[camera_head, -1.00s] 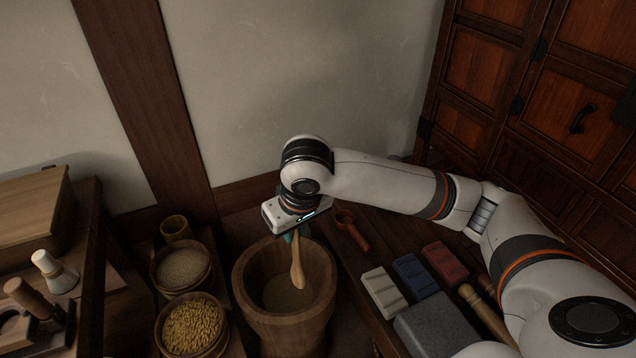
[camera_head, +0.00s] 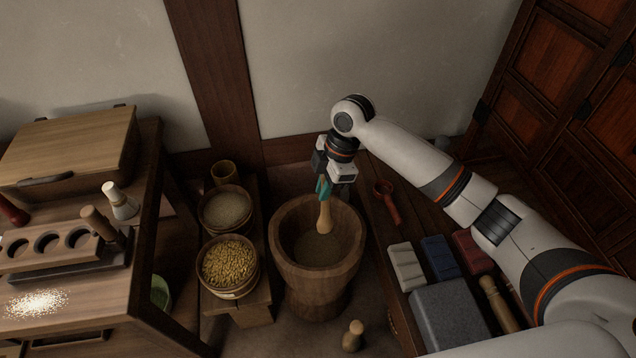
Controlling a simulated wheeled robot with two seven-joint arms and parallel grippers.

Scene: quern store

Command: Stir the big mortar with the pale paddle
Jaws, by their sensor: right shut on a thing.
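The big wooden mortar (camera_head: 288,268) stands on the floor in the middle of the view, with a layer of brownish meal (camera_head: 318,248) at its bottom. My right gripper (camera_head: 324,188) is above the mortar's far rim, shut on the pale paddle (camera_head: 325,218). The paddle hangs down inside the mortar's mouth, near upright, with its broad end low. I cannot tell whether its tip touches the meal. A teal part shows at the top of the paddle between the fingers. My left gripper is not in view.
Left of the mortar, a low bench holds a tub of pale grain (camera_head: 228,209) and a tub of yellow grain (camera_head: 230,265). Right of it, a low table carries a red scoop (camera_head: 387,200), coloured blocks and a grey stone (camera_head: 447,318). A small wooden peg (camera_head: 353,336) stands in front.

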